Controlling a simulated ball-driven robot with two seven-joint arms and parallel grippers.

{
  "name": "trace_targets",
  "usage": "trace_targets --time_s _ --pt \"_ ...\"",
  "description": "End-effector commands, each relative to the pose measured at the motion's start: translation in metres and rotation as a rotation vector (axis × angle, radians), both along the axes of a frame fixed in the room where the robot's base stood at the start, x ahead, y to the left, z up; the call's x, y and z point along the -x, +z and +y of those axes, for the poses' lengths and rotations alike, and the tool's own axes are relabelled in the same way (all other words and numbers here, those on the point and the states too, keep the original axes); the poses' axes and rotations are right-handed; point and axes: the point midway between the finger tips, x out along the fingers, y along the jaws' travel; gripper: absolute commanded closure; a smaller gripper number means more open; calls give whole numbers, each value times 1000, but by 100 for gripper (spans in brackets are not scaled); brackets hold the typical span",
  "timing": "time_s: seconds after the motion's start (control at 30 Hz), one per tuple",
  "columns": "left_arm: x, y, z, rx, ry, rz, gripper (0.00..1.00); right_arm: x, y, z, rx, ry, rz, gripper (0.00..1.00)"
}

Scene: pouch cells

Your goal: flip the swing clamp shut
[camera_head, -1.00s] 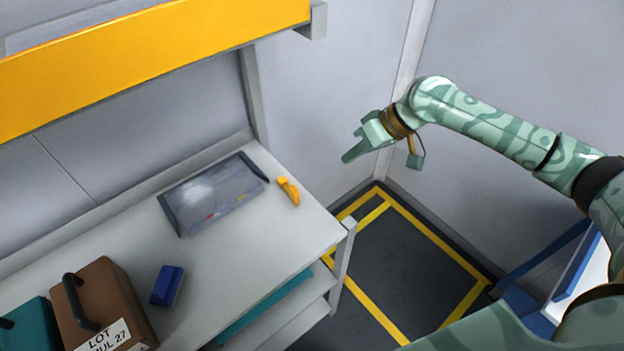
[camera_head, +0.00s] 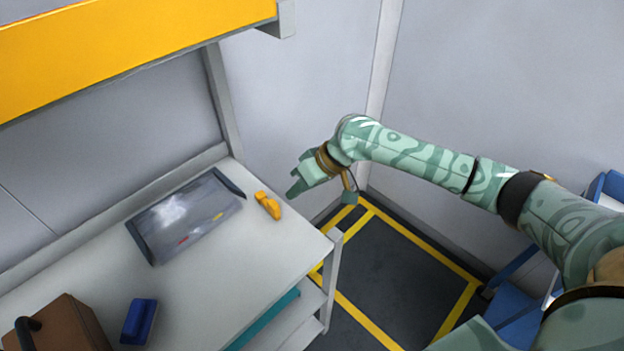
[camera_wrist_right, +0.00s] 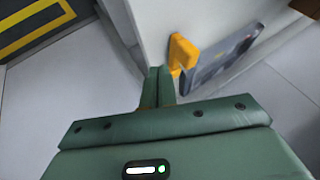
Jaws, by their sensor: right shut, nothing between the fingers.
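The swing clamp appears to be the small orange-yellow piece (camera_head: 268,205) on the bench near its right end, beside a dark-framed clear panel (camera_head: 188,215). Whether its arm is up or down is too small to tell. My right gripper (camera_head: 293,191) is shut and empty, in the air just right of the clamp and apart from it. In the right wrist view the shut fingers (camera_wrist_right: 160,80) point toward the orange clamp (camera_wrist_right: 182,53), which shows just beyond them. The panel (camera_wrist_right: 225,60) shows to its right. My left gripper is not in view.
The grey bench (camera_head: 225,285) carries a blue block (camera_head: 139,321) and a brown case (camera_head: 62,325) at the front left. A yellow overhead beam (camera_head: 130,45) hangs above the bench. Yellow-lined dark floor (camera_head: 385,270) lies right of the bench, with blue-and-white furniture (camera_head: 606,190) at far right.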

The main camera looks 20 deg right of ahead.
Motion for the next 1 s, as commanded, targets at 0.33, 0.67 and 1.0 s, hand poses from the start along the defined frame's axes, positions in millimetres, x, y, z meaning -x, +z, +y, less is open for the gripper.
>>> trace_targets --time_s 0.33,0.67,1.0 --pt "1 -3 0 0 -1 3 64 5 2 22 2 -1 0 100" --pt "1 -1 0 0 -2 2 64 5 3 22 1 -4 -1 100" --pt "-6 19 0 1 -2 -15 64 9 4 26 0 -63 0 100"
